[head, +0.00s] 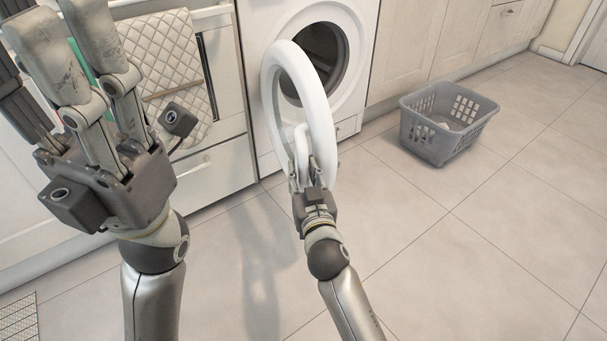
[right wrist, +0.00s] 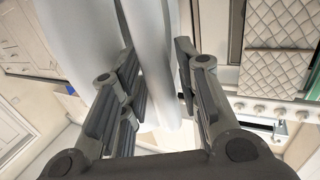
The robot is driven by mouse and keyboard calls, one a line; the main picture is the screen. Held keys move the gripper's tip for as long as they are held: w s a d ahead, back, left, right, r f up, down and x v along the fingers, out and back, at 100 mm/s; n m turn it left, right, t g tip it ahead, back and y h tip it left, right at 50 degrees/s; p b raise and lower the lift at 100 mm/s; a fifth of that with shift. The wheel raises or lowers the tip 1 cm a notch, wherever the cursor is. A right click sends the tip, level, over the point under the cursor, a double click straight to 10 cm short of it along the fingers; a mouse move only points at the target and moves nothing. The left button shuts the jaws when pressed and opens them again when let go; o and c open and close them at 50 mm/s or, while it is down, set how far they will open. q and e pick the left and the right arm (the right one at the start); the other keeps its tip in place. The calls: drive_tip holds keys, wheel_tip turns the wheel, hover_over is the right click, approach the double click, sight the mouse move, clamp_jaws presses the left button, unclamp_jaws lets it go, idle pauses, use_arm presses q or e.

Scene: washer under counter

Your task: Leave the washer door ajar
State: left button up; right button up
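The white washer (head: 353,82) stands under the counter, with its round dark drum opening (head: 318,60) facing out. Its ring-shaped white door (head: 325,104) is swung well open toward me, in front of the left part of the opening. My right gripper (head: 305,178) is at the lower part of the door, its fingers on both sides of a white door part. In the right wrist view, the white door part (right wrist: 152,50) fills the gap between the fingers. My left gripper (head: 75,35) is raised at the left, away from the washer, with fingers apart and empty; its fingertips are partly cut off.
A grey laundry basket (head: 442,150) stands on the tiled floor right of the washer. A quilted towel (head: 160,70) hangs on the oven front at the left, partly behind my left gripper. The floor (head: 420,260) in front is clear.

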clamp_jaws()
